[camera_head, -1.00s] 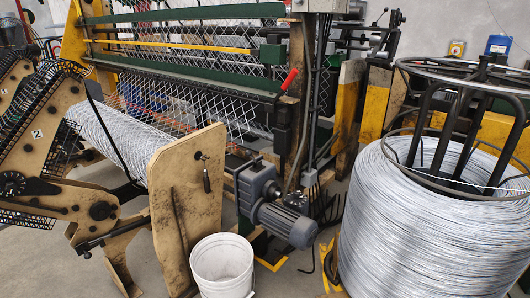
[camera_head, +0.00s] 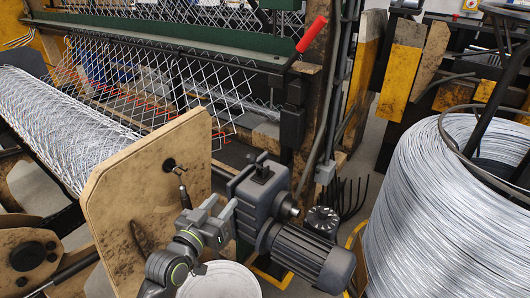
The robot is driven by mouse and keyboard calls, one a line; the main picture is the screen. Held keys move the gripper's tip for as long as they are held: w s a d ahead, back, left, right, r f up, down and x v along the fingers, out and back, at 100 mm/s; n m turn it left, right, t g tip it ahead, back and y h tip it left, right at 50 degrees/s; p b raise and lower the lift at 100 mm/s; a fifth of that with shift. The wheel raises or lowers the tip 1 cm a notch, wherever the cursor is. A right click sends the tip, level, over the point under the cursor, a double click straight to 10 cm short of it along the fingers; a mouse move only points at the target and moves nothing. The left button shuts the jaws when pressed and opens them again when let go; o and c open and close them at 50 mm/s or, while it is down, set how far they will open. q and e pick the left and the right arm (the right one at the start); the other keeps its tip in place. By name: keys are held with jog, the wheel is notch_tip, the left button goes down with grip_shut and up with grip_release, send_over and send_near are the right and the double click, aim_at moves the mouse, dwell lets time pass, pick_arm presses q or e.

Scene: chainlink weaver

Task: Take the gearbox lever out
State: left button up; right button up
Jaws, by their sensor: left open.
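The grey gearbox (camera_head: 262,190) with its ribbed motor (camera_head: 310,258) sits at the lower middle. A small black handle (camera_head: 181,186) hangs from a pivot on the tan wooden end plate (camera_head: 130,190), left of the gearbox. I cannot tell for sure which part is the gearbox lever. My left gripper (camera_head: 222,208) comes up from the bottom, in front of the wooden plate's right side. It is open, its tips close to the gearbox's left side; I cannot tell whether they touch it. My right gripper is not in view.
A white bucket (camera_head: 222,282) stands below my left gripper. A large wire coil (camera_head: 430,220) fills the right side. A red-handled lever (camera_head: 312,35) juts from the machine frame above. Woven mesh (camera_head: 50,115) lies rolled at left. Some floor shows between gearbox and coil.

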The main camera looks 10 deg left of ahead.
aim_at(254, 161)
pick_arm(q)
jog(key=w+d, duration=0.1)
jog(key=w, duration=0.4)
jog(key=w+d, duration=0.1)
jog(key=w, duration=0.5)
jog(key=w+d+r, duration=0.1)
jog(key=w, duration=0.5)
jog(key=shift+w+d+r, duration=0.1)
jog(key=shift+d, duration=0.25)
grip_shut()
jog(key=shift+r, duration=0.1)
